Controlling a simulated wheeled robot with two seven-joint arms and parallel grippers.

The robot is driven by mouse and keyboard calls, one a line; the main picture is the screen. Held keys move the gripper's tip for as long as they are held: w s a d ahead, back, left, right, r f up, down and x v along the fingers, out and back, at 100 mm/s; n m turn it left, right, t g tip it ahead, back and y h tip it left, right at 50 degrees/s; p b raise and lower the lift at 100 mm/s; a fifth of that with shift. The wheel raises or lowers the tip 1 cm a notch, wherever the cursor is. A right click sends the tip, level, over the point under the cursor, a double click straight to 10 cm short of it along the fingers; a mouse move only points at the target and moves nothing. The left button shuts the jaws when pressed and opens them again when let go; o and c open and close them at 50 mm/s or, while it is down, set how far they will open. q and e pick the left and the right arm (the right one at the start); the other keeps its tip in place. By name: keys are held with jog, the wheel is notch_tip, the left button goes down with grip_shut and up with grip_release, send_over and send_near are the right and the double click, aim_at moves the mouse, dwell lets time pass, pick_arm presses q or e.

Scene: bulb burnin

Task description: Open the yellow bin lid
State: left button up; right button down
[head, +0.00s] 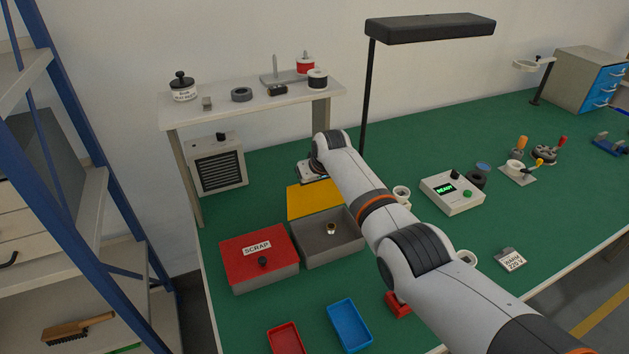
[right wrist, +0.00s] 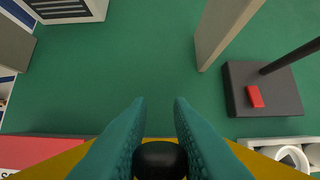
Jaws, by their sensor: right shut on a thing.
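The yellow bin lid (head: 310,202) is off the bin opening, along the far side of the grey bin (head: 343,240); its exact tilt is hard to tell. The bin's inside is exposed, with a small brass-coloured piece (head: 331,229) in it. My right gripper (right wrist: 160,103) is shut on the lid's black knob (right wrist: 160,161), between its teal fingers. Yellow lid surface (right wrist: 262,166) shows beside the fingers. In the head view my right arm hides part of the lid and most of the gripper. My left gripper is not in view.
A red-lidded SCRAP bin (head: 258,240) stands left of the grey bin. A raised shelf (head: 245,107), lamp post (head: 368,95) and grey vented box (head: 218,165) stand behind. Blue (head: 349,324) and red (head: 286,339) trays lie in front.

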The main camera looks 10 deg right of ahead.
jog(key=shift+s+f, duration=0.2)
jog(key=shift+f, duration=0.2)
jog(key=c, duration=1.7)
grip_release()
jog(key=shift+c, duration=0.2)
jog(key=o, duration=0.4)
jog(key=shift+w+a+f, duration=0.1)
jog(key=shift+w, duration=0.1)
jog(key=r+p, duration=0.6)
jog(key=p, duration=0.1)
jog(key=r+p, duration=0.3)
jog(key=shift+s+d+p, duration=0.2)
jog(key=shift+s+p, duration=0.2)
